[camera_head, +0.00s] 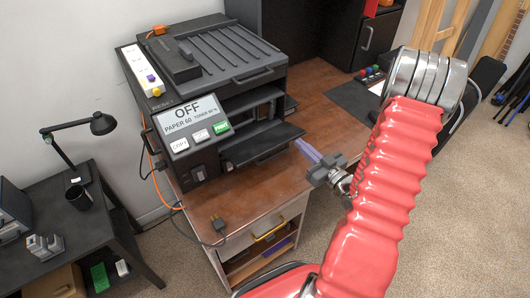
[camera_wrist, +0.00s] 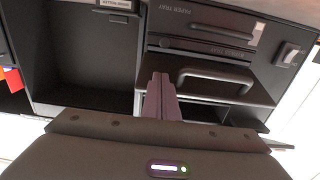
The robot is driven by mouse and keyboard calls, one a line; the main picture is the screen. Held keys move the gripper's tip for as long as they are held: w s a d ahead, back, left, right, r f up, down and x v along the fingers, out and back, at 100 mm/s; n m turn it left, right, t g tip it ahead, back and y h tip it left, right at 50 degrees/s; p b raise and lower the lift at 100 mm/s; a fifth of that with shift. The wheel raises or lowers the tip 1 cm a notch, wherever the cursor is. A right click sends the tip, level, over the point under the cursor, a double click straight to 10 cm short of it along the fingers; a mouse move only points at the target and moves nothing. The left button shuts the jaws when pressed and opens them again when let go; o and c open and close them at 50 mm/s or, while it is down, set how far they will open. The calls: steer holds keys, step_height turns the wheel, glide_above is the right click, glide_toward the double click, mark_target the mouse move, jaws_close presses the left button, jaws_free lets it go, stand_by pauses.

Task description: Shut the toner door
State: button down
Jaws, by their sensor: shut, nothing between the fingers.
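The printer (camera_head: 215,55) stands on the wooden desk, left of centre in the head view. A dark flap (camera_head: 262,145), which looks like the toner door, sticks out from its lower front, standing open. My gripper (camera_head: 301,145) is just right of the flap's outer edge, its pale purple fingers pointing at the printer. Contact with the flap cannot be told. In the wrist view my gripper (camera_wrist: 160,77) has its fingers together and empty. A dark panel with a grey handle (camera_wrist: 215,76) is just right of the fingertips, below an upside-down paper tray label (camera_wrist: 183,11).
The control panel (camera_head: 190,125) reads OFF and has several buttons. A black lamp (camera_head: 98,125) stands on a side table. The desk right of the printer has free room.

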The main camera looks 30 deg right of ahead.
steer(key=shift+w+r, duration=0.15)
steer(key=shift+r, duration=0.4)
steer(key=shift+w+r, duration=0.15)
steer(key=shift+r, duration=0.35)
steer(key=shift+r, duration=0.15)
steer(key=shift+w+a+r, duration=0.15)
steer(key=shift+w+r, duration=0.35)
steer(key=shift+r, duration=0.3)
